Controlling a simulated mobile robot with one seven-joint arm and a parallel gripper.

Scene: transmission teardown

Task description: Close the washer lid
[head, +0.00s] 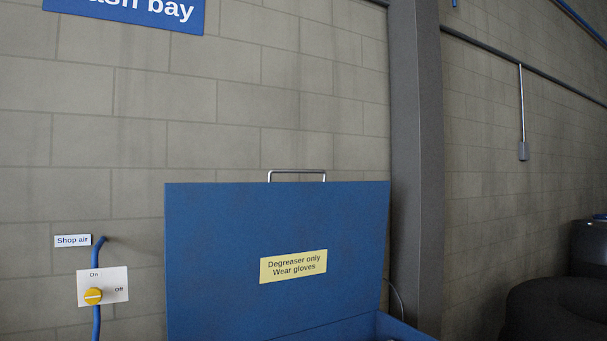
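The washer lid (220,255) is a blue panel that stands raised, close to upright, in front of the block wall. A metal handle (297,172) sits on its top edge. A yellow label (293,266) on it reads "Degreaser only Wear gloves". A small part of the blue washer tub (400,328) shows at the bottom edge, right of the lid; the rest is cut off below. My gripper is not in view.
Left of the lid are a shop air valve with a yellow knob (93,296) and a blue pipe (97,322). A grey column (416,150) stands behind at right. Dark rounded objects (550,307) are at the lower right.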

